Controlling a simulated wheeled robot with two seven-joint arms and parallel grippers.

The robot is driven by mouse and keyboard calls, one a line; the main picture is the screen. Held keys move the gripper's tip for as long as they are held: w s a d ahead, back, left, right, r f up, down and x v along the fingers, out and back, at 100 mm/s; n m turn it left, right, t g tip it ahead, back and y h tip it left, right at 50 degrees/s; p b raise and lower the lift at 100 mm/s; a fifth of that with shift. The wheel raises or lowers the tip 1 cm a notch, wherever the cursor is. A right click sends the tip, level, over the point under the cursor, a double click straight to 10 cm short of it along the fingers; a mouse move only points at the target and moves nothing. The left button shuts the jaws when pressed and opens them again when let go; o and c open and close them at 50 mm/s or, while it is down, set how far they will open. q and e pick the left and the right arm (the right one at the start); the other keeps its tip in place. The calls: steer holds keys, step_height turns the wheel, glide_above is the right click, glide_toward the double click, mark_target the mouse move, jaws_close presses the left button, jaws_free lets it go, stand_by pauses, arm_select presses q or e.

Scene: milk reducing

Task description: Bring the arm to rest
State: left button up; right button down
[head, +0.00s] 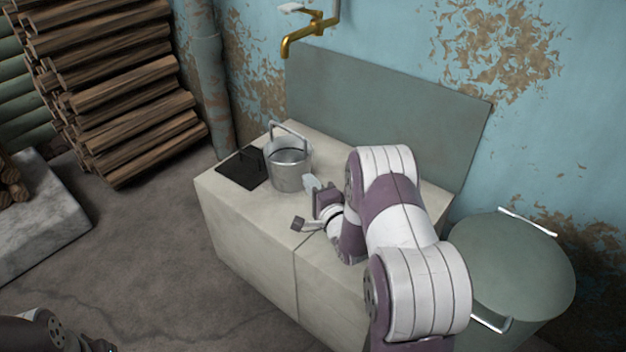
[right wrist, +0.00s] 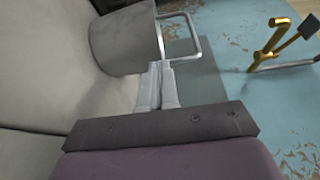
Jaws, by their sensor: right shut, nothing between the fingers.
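My right arm reaches in from the lower right over the pale counter (head: 225,215). My right gripper (head: 311,182) is shut and empty, just right of a grey metal pot (head: 290,172) with a raised handle. In the right wrist view the closed fingers (right wrist: 158,85) point toward the pot (right wrist: 125,38), close to its side; I cannot tell whether they touch it. The pot stands upright on the counter. Only a piece of my left arm shows at the bottom left corner of the head view; its fingers are not visible.
A black square plate (head: 241,168) lies left of the pot. A brass tap (head: 300,36) is on the wall above a grey back panel (head: 380,105). A large lidded bin (head: 515,265) stands right of the counter. Stacked logs (head: 115,85) are at the left, with open floor between.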

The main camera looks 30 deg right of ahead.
steer(key=s+a+r+n+g+p, duration=0.3)
steer(key=s+a+n+g, duration=0.25)
steer(key=s, duration=0.25)
steer(key=s+a+r+n+g+p, duration=0.3)
steer(key=s+a+r+n+g, duration=0.15)
steer(key=s+n, duration=0.3)
steer(key=s+a+r+n+g+p, duration=0.2)
steer(key=s+a+n+g, duration=0.3)
steer(key=s, duration=0.4)
step_height(320, 180, up, 38)
steer(key=d+g+p, duration=0.1)
steer(key=p, duration=3.7)
steer(key=shift+s+d+f+n+g+y, duration=0.15)
steer(key=shift+s+d+n+g+y, duration=0.1)
steer(key=shift+n+g+y, duration=0.05)
